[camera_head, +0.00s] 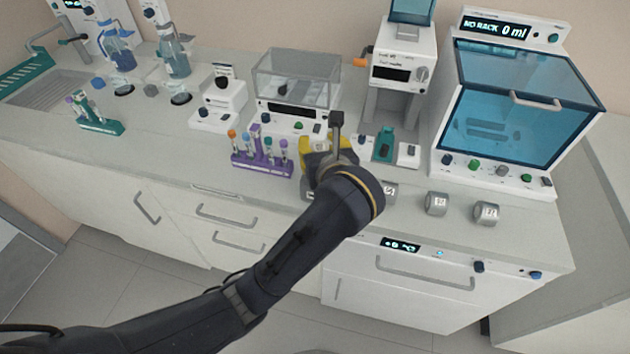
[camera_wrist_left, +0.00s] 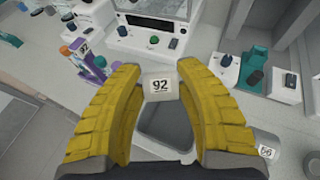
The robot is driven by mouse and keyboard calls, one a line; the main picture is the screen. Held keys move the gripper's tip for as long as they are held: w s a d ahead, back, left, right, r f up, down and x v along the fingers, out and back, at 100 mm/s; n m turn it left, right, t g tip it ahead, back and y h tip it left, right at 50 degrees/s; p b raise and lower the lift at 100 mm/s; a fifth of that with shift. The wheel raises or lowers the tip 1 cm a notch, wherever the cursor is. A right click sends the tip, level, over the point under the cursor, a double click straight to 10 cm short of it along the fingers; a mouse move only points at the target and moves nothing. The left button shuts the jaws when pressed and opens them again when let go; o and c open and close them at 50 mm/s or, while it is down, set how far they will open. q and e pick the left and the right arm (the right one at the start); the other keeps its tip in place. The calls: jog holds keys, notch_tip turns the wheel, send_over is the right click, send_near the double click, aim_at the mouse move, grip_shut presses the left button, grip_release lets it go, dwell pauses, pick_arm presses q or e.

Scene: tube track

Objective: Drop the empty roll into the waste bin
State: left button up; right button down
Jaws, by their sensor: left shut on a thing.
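My left gripper (camera_head: 325,160) has yellow fingers and is over the front of the counter, just right of the purple tube rack. My right gripper is not in view.
The purple rack (camera_head: 262,164) with several tubes stands left of the gripper. Grey labelled blocks (camera_head: 436,203) (camera_head: 486,213) lie near the counter's front edge on the right. A blue-windowed cabinet (camera_head: 515,110) and a clear-topped box (camera_head: 297,80) stand behind. The counter's left front is largely free.

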pick_arm(q)
jog(key=shift+f, duration=2.75)
jog(key=o, duration=0.9)
